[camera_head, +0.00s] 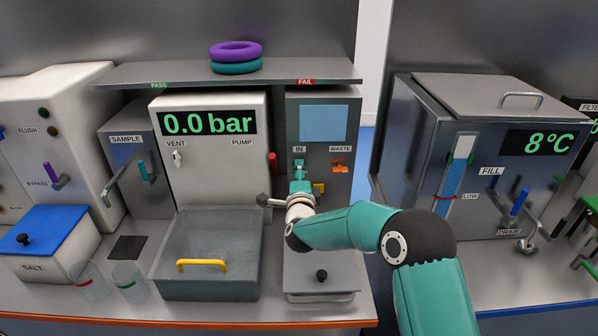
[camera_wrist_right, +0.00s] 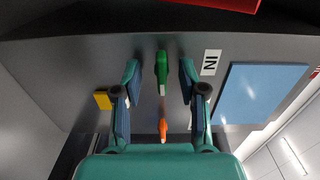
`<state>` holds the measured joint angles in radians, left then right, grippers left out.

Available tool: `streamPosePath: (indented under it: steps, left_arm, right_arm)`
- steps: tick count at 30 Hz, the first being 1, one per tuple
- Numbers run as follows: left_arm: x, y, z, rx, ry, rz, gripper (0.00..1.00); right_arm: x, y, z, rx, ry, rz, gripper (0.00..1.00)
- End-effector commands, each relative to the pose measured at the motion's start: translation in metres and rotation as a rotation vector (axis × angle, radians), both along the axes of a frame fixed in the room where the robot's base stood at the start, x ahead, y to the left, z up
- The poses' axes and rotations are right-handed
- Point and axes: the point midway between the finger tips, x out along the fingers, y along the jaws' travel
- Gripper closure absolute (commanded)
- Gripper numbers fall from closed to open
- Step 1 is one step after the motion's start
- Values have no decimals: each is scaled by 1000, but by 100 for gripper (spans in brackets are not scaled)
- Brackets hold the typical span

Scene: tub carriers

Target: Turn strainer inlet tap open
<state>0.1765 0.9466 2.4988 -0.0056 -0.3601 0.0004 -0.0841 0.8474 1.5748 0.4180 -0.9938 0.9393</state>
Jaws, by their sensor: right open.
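The IN tap sits on the front of a grey cabinet (camera_head: 324,101), below its IN label. In the right wrist view it is a green handle (camera_wrist_right: 162,72), with the IN label (camera_wrist_right: 210,62) beside it. My right gripper (camera_head: 299,171) reaches up to the cabinet and mostly hides the tap in the head view. In the right wrist view the right gripper (camera_wrist_right: 160,85) is open, with one finger on each side of the green handle. Gaps show between the fingers and the handle. My left gripper is not in view.
An orange WASTE tap (camera_head: 339,168) is just right of the IN tap. A yellow part (camera_head: 319,188) is close below the gripper. A red PUMP handle (camera_head: 273,163) is to the left. A grey tub (camera_head: 207,278) with a yellow handle stands in front.

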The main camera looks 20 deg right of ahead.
Motion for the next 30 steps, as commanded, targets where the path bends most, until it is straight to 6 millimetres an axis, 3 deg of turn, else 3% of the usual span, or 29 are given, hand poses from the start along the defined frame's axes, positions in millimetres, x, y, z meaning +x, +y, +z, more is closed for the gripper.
streamPosePath:
  steps: [8,16,30]
  left_arm:
    - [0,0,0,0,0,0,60]
    - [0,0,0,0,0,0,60]
    - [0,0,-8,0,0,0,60]
  right_arm:
    - [1,0,0,0,0,0,58]
    - [1,0,0,0,0,0,100]
    - [1,0,-4,-45,16,0,100]
